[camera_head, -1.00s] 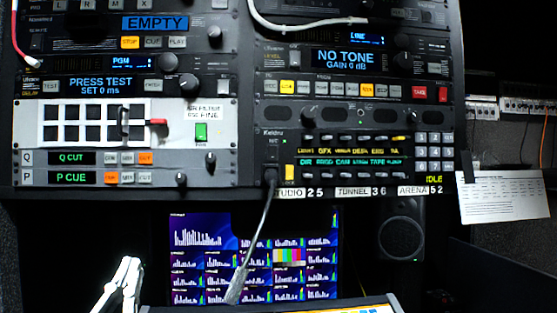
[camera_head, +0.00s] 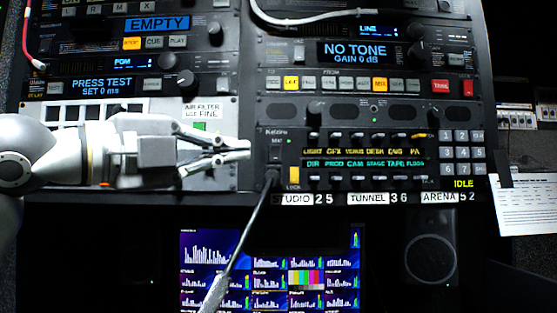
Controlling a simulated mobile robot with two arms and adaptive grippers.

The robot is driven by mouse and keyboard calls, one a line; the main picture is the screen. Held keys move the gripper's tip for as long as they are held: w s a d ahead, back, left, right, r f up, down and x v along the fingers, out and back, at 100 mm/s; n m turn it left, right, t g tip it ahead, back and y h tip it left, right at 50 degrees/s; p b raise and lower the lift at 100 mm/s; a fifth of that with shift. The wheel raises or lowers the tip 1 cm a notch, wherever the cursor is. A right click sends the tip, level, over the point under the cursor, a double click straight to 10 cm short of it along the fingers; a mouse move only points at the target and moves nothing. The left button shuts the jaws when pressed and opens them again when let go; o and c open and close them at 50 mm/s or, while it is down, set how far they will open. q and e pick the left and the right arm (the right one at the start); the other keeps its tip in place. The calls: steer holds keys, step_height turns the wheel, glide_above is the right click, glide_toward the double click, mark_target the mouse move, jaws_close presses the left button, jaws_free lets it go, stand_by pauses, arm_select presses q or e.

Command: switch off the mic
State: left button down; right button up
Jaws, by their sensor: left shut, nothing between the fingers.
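The intercom panel (camera_head: 370,188) labelled Keldru sits at the lower right of the rack. A small label that seems to read MIC (camera_head: 276,142) is at its upper left, with a small green light (camera_head: 289,141) beside it. A gooseneck microphone (camera_head: 247,232) plugs in below the label and hangs down to a grey head (camera_head: 214,293). My left gripper (camera_head: 243,150) reaches in from the left. It is shut and empty, its tips just left of the panel's edge. I cannot tell whether the tips touch anything. My right gripper is not in view.
A lit yellow LOCK key (camera_head: 294,175) is close beside the microphone's socket. A keypad (camera_head: 462,151) is at the panel's right. My left arm covers much of the air filter panel (camera_head: 222,108). A monitor (camera_head: 265,265) and a speaker (camera_head: 429,260) are below.

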mark_target(271, 149)
arm_select(q)
steer(key=shift+w+a+r+n+t+y, duration=0.1)
steer(key=shift+w+a+n+t+y, duration=0.05)
steer(key=shift+a+n+t+y, duration=0.35)
steer(key=p+x, duration=0.4)
steer(key=x, duration=0.6)
steer(key=shift+w+d+r+p, duration=0.15)
steer(key=shift+d+r+p, duration=0.05)
steer(key=shift+p, duration=0.15)
steer(key=shift+w+a+p, duration=0.1)
steer(key=shift+w+p, duration=0.55)
steer(key=shift+w, duration=0.5)
steer(key=shift+w+a, duration=0.15)
steer(key=shift+w, duration=0.5)
